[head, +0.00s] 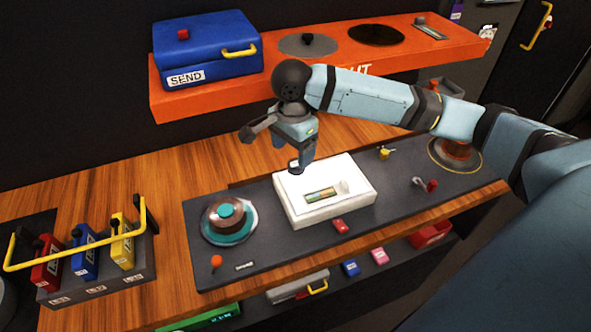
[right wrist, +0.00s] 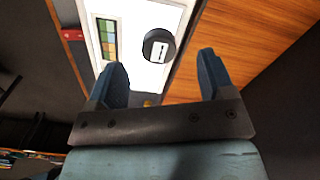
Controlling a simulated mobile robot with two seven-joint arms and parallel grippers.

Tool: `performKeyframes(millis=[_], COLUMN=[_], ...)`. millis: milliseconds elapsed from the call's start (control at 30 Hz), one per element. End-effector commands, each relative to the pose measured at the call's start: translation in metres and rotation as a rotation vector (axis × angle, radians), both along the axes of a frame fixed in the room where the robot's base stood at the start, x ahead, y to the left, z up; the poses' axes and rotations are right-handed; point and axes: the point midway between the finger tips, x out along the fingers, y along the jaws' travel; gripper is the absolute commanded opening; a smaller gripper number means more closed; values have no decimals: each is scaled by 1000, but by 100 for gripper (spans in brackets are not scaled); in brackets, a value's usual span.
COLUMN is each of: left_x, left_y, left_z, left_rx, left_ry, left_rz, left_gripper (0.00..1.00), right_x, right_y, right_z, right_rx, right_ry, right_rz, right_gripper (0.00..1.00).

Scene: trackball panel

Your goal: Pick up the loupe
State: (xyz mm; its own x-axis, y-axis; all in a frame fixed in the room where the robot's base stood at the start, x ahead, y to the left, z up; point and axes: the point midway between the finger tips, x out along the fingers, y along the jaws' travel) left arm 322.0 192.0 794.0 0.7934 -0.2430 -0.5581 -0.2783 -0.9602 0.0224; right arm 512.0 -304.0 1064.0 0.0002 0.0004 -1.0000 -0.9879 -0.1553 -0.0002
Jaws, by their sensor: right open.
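A small dark round piece with a pale marked face, which looks like the loupe (right wrist: 158,46), shows in the right wrist view against the edge of the white light box (right wrist: 140,15). In the head view the loupe (head: 295,167) shows at the back left of the light box (head: 345,211), just under my right gripper. My right gripper (head: 303,158) points down there, open and empty. In the right wrist view its two blue fingers (right wrist: 161,75) stand wide apart, with the loupe ahead between them and not gripped. My left gripper is not in view.
A strip of coloured slides (head: 321,195) lies on the light box. A trackball (head: 229,218) sits left on the dark panel, and a red-orange knob (head: 216,262) in front of it. A blue case (head: 205,55) stands on the orange shelf (head: 300,81) behind. A yellow-handled rack (head: 100,285) stands far left.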

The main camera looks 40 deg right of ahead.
Motion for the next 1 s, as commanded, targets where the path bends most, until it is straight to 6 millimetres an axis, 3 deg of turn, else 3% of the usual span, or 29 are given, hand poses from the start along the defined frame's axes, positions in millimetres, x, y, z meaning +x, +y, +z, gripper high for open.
performKeyframes(millis=[600,900,1000], left_x=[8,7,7], left_y=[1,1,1], left_z=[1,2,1], left_rx=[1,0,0], left_ry=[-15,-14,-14], left_rz=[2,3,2], left_gripper=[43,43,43], right_x=[-3,-4,-4], right_y=[-9,-9,-9], right_z=[-70,-75,-75], right_rx=[-1,0,0], right_ry=[0,-1,-1], right_rz=[0,2,2], right_gripper=[75,75,52])
